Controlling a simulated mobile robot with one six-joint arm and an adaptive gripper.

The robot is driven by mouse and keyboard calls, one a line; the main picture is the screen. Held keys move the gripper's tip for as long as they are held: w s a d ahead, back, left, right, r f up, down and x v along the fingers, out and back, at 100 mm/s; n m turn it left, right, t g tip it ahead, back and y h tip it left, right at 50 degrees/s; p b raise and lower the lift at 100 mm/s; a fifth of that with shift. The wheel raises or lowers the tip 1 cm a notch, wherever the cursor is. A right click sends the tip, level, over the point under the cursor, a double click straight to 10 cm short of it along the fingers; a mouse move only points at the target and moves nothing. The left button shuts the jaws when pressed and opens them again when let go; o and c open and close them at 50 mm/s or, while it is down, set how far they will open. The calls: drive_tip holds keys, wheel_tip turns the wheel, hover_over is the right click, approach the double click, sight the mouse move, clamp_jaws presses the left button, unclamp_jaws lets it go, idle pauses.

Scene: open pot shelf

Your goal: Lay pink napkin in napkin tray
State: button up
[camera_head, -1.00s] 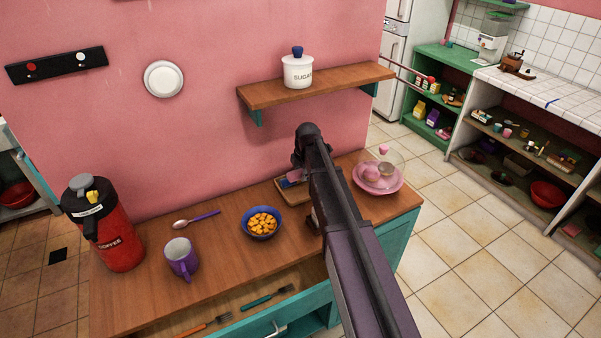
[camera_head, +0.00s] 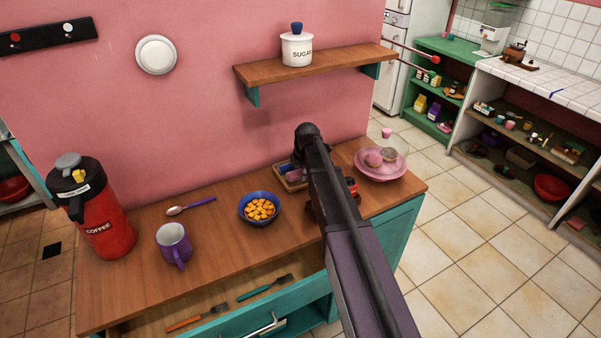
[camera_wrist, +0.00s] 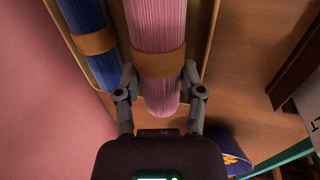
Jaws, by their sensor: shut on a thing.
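The pink napkin (camera_wrist: 158,30) is a ribbed roll with a tan ring (camera_wrist: 158,64). In the wrist view my gripper (camera_wrist: 160,82) is shut on it, one finger on each side near the ring. The roll lies over or in the wooden napkin tray (camera_wrist: 207,48), beside a rolled blue napkin (camera_wrist: 90,45) with its own ring. I cannot tell whether the pink roll touches the tray floor. In the head view the tray (camera_head: 294,187) stands at the back of the counter by the wall, partly hidden behind my arm, which also hides my gripper.
A blue bowl of orange pieces (camera_head: 262,209) stands left of my arm. A pink plate (camera_head: 381,174) with round items is to the right. A wall shelf (camera_head: 310,66) with a sugar jar (camera_head: 297,48) hangs above. A purple mug (camera_head: 174,244) and red coffee flask (camera_head: 100,225) stand left.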

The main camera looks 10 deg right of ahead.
drive_tip(key=shift+b+x, duration=0.6)
drive_tip(key=shift+x, duration=0.25)
drive_tip(key=shift+s, duration=0.2)
drive_tip(key=o, duration=1.2)
drive_tip(key=shift+r, duration=0.2)
